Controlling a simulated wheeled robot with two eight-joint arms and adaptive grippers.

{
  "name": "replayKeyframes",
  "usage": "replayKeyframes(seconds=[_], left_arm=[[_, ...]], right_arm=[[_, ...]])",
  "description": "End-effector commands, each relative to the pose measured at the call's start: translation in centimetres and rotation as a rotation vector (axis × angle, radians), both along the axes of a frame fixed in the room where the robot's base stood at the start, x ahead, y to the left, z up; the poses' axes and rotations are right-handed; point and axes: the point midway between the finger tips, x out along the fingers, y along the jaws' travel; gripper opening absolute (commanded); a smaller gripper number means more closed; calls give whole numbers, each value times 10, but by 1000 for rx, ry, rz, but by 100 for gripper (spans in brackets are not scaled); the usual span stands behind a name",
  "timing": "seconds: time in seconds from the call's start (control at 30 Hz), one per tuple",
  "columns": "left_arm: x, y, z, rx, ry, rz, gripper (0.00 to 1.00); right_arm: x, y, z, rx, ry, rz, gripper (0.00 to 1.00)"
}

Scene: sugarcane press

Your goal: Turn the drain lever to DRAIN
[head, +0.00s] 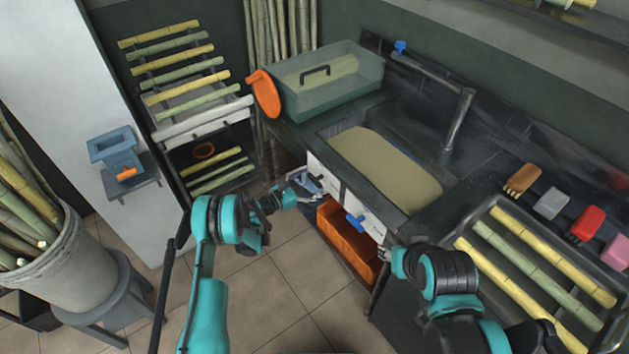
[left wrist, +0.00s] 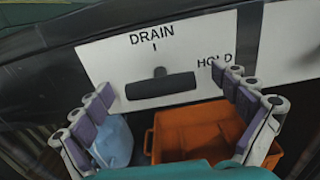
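The drain lever (left wrist: 160,87) is a black bar lying level on a white panel (left wrist: 105,62) in the left wrist view. The panel reads DRAIN above the lever and HOLD at upper right, partly covered by a finger. My left gripper (left wrist: 170,84) is open, its finger pads left and right of the lever with gaps between. In the head view my left gripper (head: 302,188) is at the sink cabinet front and hides the lever. My right gripper (head: 392,262) is low by the cabinet's right part; its fingers are too small to read.
An orange crate (left wrist: 190,135) and a pale blue item (left wrist: 113,140) sit below the panel. A blue-handled tap (head: 355,220) juts from the cabinet right of my left gripper. The sink (head: 385,165) holds a tan liquid. Open floor (head: 285,265) lies in front.

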Motion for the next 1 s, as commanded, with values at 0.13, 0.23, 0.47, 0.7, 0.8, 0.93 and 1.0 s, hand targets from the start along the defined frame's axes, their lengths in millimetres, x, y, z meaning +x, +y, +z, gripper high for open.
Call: replayKeyframes(seconds=[0.13,0.23,0.47,0.7,0.8,0.93,1.0], left_arm=[[0,0,0,0,0,0,52],[0,0,0,0,0,0,50],[0,0,0,11,-15,0,50],[0,0,0,73,-100,0,50],[0,0,0,118,-162,0,50],[0,-1,0,186,-256,0,50],[-1,-1,0,225,-310,0,50]], right_arm=[[0,0,0,0,0,0,40],[0,0,0,0,0,0,40],[0,0,0,0,0,0,40],[0,0,0,0,0,0,40],[0,0,0,0,0,0,40],[0,0,0,0,0,0,40],[0,0,0,0,0,0,40]])
